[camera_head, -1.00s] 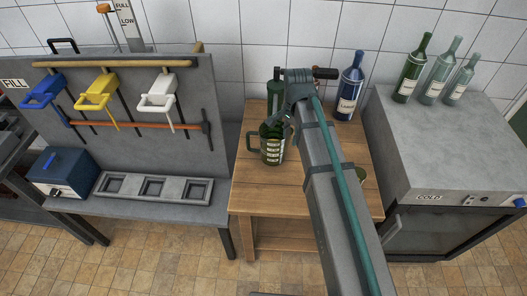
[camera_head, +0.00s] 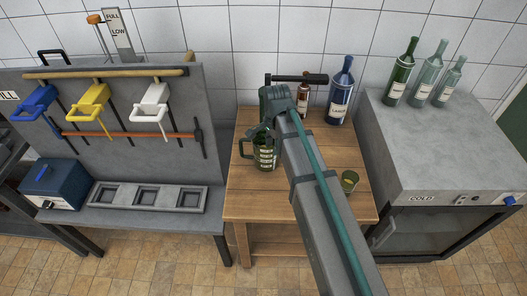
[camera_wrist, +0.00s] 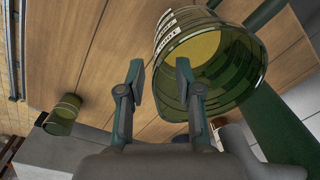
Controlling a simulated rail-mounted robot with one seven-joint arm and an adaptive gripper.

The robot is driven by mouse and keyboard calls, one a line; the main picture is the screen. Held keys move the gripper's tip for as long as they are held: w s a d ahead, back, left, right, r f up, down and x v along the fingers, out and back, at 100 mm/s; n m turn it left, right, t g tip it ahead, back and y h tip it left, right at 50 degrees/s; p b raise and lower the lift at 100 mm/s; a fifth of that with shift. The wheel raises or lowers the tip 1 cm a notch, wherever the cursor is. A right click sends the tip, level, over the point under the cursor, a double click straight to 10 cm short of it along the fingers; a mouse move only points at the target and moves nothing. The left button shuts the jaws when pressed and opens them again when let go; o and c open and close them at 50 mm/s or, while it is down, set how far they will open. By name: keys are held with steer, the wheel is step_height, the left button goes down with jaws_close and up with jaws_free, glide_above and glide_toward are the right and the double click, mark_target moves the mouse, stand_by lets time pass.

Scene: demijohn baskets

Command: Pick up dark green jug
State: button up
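The dark green jug (camera_head: 266,159), with a side handle and a pale label, stands on the wooden table (camera_head: 250,202). My arm hides part of its right side and top. In the wrist view the jug (camera_wrist: 222,88) fills the upper right, its open mouth facing the camera. My gripper (camera_wrist: 160,82) is open. Its right finger overlaps the jug's near rim, and its left finger is outside, to the left of the jug. I cannot tell whether the right finger is inside the mouth or touching the glass.
A small green cup (camera_head: 349,181) stands on the table right of my arm. A blue bottle (camera_head: 340,96) and small brown bottle (camera_head: 303,100) stand at the back. A grey cold cabinet (camera_head: 440,145) is on the right, a tool panel (camera_head: 100,140) on the left.

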steer(key=shift+s+a+f+p, duration=0.1)
steer(key=shift+f+p, duration=0.4)
steer(key=shift+f, duration=1.55)
jaws_close()
